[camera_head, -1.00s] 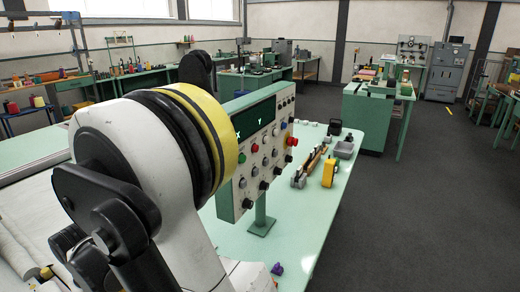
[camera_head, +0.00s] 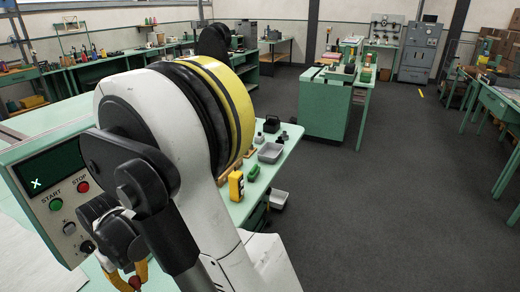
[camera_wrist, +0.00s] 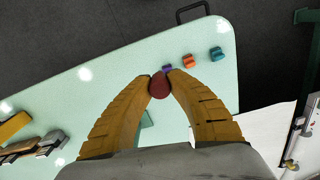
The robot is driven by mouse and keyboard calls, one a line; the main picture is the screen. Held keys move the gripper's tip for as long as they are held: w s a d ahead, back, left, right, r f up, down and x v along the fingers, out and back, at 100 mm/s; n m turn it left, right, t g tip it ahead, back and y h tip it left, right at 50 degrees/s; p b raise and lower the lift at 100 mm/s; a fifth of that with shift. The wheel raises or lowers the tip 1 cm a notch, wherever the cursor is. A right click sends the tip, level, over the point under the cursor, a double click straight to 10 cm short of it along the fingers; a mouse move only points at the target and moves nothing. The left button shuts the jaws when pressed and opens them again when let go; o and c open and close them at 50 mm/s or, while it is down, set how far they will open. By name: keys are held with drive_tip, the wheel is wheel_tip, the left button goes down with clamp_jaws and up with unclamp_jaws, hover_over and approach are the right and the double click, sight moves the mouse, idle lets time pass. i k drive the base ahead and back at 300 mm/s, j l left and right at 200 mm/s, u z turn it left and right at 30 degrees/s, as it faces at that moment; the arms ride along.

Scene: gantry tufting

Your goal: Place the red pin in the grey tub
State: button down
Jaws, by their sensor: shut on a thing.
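My gripper (camera_wrist: 159,86) is shut on the red pin (camera_wrist: 159,88) in the wrist view, its dark red round end showing between the two orange fingertips above the pale green table. In the head view my gripper (camera_head: 134,280) is low at the left, partly hidden by my own arm, with a bit of red between the fingers. A grey open tub (camera_head: 270,152) stands on the table's far end at the middle of the head view, well away from my gripper.
A pale container (camera_head: 279,198) sits lower, beside the table. A yellow device (camera_head: 236,186) and a green item (camera_head: 253,173) lie near the tub. A control panel (camera_head: 50,190) stands at left. Purple, orange (camera_wrist: 187,62) and teal (camera_wrist: 217,54) pieces lie near the table edge.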

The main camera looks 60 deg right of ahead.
sight(271, 153)
drive_tip(key=l, duration=0.6)
drive_tip(key=i+l+z, duration=0.1)
drive_tip(key=l, duration=0.45)
drive_tip(key=i+l+z, duration=0.1)
drive_tip(key=l, duration=0.5)
drive_tip(key=i+l, duration=0.1)
drive_tip(key=l, duration=0.5)
